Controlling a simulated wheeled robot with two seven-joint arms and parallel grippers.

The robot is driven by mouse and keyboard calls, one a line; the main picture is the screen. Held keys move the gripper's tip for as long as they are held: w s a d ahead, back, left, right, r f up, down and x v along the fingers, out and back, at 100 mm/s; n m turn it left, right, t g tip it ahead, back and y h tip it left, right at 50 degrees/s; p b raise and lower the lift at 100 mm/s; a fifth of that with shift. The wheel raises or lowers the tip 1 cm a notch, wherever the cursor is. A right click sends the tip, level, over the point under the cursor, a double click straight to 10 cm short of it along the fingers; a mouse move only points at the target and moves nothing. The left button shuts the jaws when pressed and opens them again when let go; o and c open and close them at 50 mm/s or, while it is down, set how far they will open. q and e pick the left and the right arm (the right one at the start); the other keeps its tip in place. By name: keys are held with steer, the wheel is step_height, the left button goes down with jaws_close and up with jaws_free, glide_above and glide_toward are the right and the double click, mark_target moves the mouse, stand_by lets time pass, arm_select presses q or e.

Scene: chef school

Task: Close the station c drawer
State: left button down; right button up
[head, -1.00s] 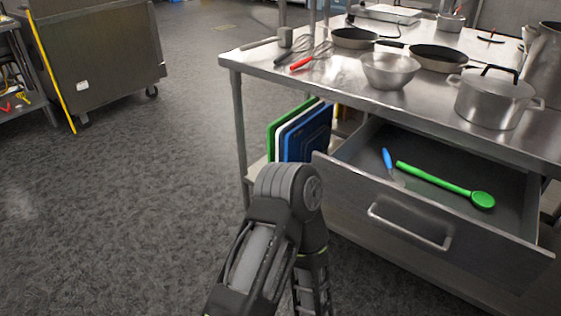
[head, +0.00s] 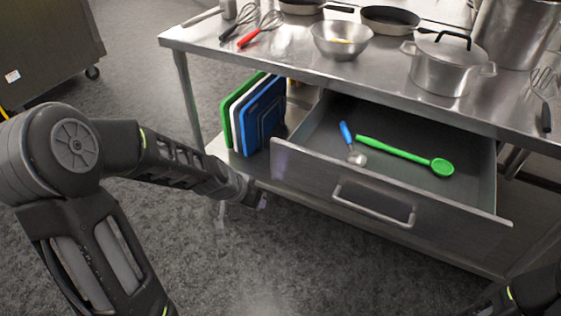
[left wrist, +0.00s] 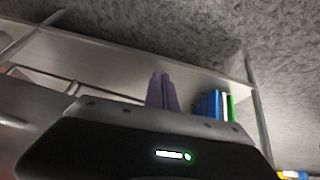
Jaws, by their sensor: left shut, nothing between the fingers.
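The metal drawer (head: 300,171) under the steel table stands pulled out in the head view. Its bar handle (head: 373,206) is on the front panel. Inside lie a green spoon (head: 405,153) and a blue-handled utensil (head: 347,137). My left gripper (head: 262,201) is shut and empty, just left of and in front of the drawer's left front corner, apart from the handle. Its fingers (left wrist: 161,92) show in the left wrist view. Part of my right arm shows at the bottom right of the head view; its gripper is out of frame.
The steel table (head: 285,62) carries a bowl (head: 341,42), a lidded pot (head: 446,66), pans and whisks. Cutting boards (head: 262,115) stand on the lower shelf, left of the drawer. A steel cabinet (head: 45,45) stands at the far left. The floor in front is clear.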

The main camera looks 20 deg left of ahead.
arm_select(q)
steer(key=a+r+m, duration=0.3)
steer(key=r+m, duration=0.3)
steer(key=r, duration=0.6)
steer(key=s+d+r+m+h, duration=0.3)
steer(key=r+m, duration=0.4)
steer(key=m, duration=0.3)
steer(key=shift+s+d+m+g+p, duration=0.3)
steer(key=shift+s+d+g+p, duration=0.15)
steer(key=shift+s, duration=0.35)
arm_select(e)
steer(key=shift+r, duration=0.8)
arm_select(q)
steer(key=p, duration=0.1)
glide_toward(293, 176)
step_height(293, 176, down, 4)
steer(key=d, duration=0.2)
steer(key=shift+w, duration=0.95)
arm_select(e)
steer(key=shift+r, duration=0.65)
arm_select(q)
steer(key=shift+w, duration=0.1)
